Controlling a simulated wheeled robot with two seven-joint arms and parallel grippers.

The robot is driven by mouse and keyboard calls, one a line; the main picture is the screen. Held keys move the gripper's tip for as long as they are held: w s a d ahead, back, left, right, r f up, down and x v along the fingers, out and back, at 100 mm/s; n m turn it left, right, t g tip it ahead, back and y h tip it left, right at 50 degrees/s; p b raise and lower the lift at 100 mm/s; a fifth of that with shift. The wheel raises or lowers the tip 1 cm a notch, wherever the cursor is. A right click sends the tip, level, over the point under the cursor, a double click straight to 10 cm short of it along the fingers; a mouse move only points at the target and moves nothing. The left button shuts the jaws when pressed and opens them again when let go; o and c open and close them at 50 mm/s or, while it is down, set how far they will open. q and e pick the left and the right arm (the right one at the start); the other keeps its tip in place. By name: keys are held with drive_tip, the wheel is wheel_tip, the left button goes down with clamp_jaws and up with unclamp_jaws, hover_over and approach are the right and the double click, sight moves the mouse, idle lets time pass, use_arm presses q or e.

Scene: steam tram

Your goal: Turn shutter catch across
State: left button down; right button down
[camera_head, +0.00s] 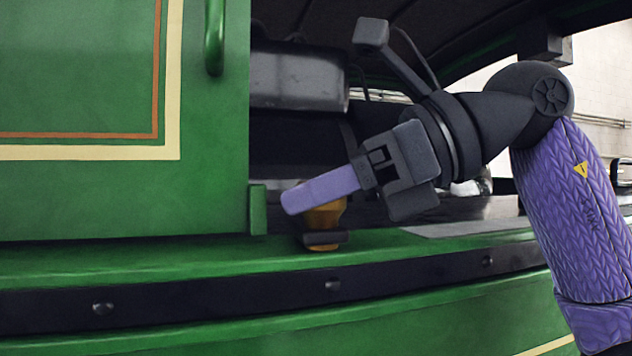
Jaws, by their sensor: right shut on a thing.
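The shutter catch (323,219), an orange-brown piece with a dark base, stands on the green ledge just right of the shutter panel's lower corner. My right gripper (293,203) reaches in from the right. Its purple finger lies across the catch's upper part and is shut on it, hiding the top. The far finger is hidden behind the near one. The green shutter panel (90,190) with cream and orange lining fills the left side. My left gripper is not in view.
A green handle (215,38) is on the panel's upper right. A black riveted strip (200,297) runs below the ledge. The opening right of the panel shows a dark interior with a grey metal box (298,78). A green roof edge (530,40) passes above my arm.

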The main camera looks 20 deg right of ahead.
idle(0.3)
drive_tip(key=shift+c, duration=0.7)
unclamp_jaws()
drive_tip(key=shift+d, duration=0.15)
drive_tip(key=v, duration=1)
